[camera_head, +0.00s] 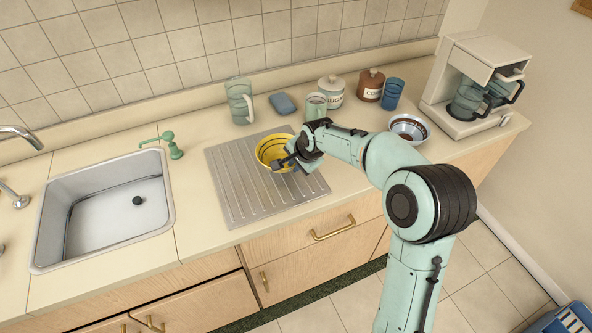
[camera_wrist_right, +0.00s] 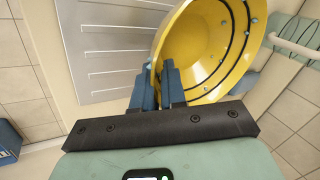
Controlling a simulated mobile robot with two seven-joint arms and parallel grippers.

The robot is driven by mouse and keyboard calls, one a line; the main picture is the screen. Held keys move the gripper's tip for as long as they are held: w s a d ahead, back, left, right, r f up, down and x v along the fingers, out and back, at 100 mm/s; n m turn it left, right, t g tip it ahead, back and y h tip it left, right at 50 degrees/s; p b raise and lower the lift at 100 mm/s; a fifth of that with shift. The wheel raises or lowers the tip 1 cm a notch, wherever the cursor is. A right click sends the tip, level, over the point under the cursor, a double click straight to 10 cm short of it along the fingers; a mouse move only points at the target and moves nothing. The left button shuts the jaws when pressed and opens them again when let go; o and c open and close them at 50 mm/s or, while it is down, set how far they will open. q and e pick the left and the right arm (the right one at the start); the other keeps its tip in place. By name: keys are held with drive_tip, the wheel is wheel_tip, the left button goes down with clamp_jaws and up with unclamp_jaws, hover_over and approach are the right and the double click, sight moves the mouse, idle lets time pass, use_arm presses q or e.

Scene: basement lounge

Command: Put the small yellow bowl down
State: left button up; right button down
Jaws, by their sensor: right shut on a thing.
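The small yellow bowl (camera_head: 268,146) has dark rings inside and shows at the right end of the metal drainboard (camera_head: 232,190). My right gripper (camera_head: 287,162) is shut on the bowl's rim, at its near right side. In the right wrist view, the bowl (camera_wrist_right: 208,50) is tilted in the picture, with its rim between the blue fingers of my right gripper (camera_wrist_right: 160,85). I cannot tell whether the bowl touches the drainboard or hangs just above it. My left gripper is not in view.
A second bowl (camera_head: 409,128) and a coffee maker (camera_head: 470,85) are to the right. The sink (camera_head: 105,215) is left. The drainboard's left part is clear.

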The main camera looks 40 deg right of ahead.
drive_tip(key=shift+f, duration=1.3)
drive_tip(key=shift+f, duration=0.25)
drive_tip(key=c, duration=1.2)
unclamp_jaws()
drive_tip(key=shift+s+r, duration=0.1)
drive_tip(key=shift+r, duration=0.4)
drive_tip(key=v, duration=1.1)
drive_tip(key=shift+s+r, duration=0.15)
